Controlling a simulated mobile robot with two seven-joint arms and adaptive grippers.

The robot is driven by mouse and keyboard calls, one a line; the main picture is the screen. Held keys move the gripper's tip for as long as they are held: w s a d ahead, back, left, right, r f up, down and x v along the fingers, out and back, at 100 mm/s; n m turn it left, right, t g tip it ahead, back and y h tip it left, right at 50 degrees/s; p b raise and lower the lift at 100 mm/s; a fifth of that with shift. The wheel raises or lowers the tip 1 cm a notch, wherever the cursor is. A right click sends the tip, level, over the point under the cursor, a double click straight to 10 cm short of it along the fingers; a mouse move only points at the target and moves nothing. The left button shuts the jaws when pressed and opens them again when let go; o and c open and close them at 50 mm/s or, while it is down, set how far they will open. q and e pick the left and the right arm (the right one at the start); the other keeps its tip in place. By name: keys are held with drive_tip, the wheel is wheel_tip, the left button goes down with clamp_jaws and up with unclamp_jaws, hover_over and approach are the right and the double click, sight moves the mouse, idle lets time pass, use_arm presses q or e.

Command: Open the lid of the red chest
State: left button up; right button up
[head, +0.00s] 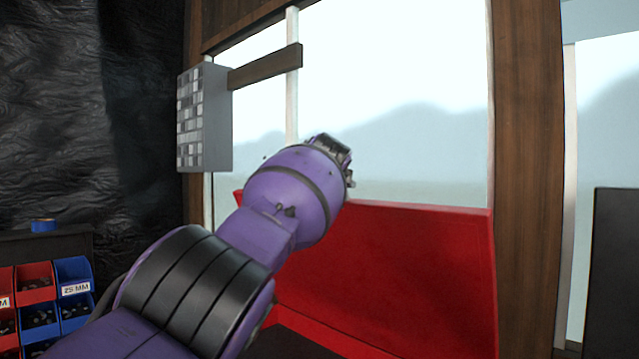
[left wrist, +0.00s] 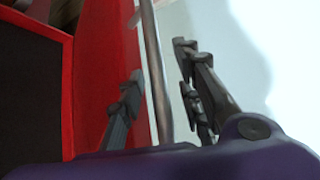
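The red chest's lid (head: 400,270) stands upright in front of the window in the head view, its broad red face toward me. A dark area, likely the chest's inside (head: 290,345), shows below it. My left gripper (head: 335,150) is at the lid's top edge, its fingers mostly hidden behind my purple wrist. In the left wrist view its two fingers (left wrist: 160,85) are spread apart, with a metal bar (left wrist: 157,75) running between them. A red panel (left wrist: 98,75) is just left of the bar. I cannot tell whether the fingers touch the bar. My right gripper is not in view.
Red and blue parts bins (head: 72,275) stand on a rack at lower left. A grey box (head: 203,118) and wooden arm (head: 265,67) are at the window's left. A wooden post (head: 528,180) rises right of the lid. A dark panel (head: 615,270) stands at far right.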

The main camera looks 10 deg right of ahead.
use_arm(q)
drive_tip(key=shift+s, duration=0.1)
drive_tip(key=v, duration=1.2)
drive_tip(key=shift+d, duration=0.1)
idle(0.4)
